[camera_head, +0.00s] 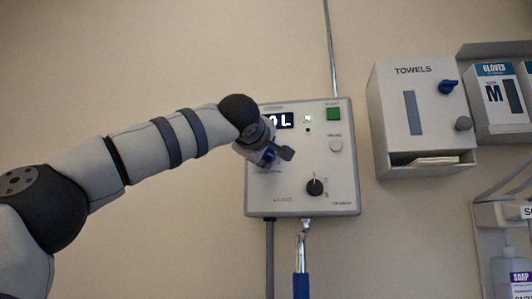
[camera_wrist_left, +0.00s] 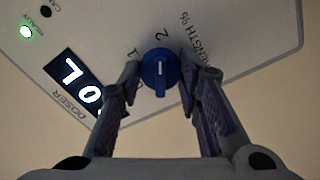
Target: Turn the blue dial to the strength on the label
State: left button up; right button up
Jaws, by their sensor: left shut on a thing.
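The blue dial (camera_wrist_left: 158,72) is on the front of a pale wall-mounted doser box (camera_head: 342,165). In the left wrist view it has a short white line and sits near the numerals 1 and 2 and the word STRENGTH %. I cannot tell its exact setting. My left gripper (camera_head: 276,155) is at the box's left side, its fingers (camera_wrist_left: 160,82) on either side of the dial, shut on it. In the head view only a bit of the blue dial (camera_head: 268,156) shows. The lit display (camera_head: 285,120) is partly hidden by my arm in the head view. No strength label is readable.
The box also bears a green button (camera_head: 333,113), a grey button (camera_head: 335,146) and a black knob (camera_head: 315,187). A towel dispenser (camera_head: 390,125) with another blue knob (camera_head: 449,86), a glove box (camera_head: 493,70) and a soap bottle (camera_head: 520,285) are to the right.

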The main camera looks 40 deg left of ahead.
pick_arm(q)
jog(key=shift+f, duration=0.1)
dwell(0.3)
jog(key=o, duration=1.2)
jog(key=shift+d, duration=0.1)
jog(key=v, duration=1.2)
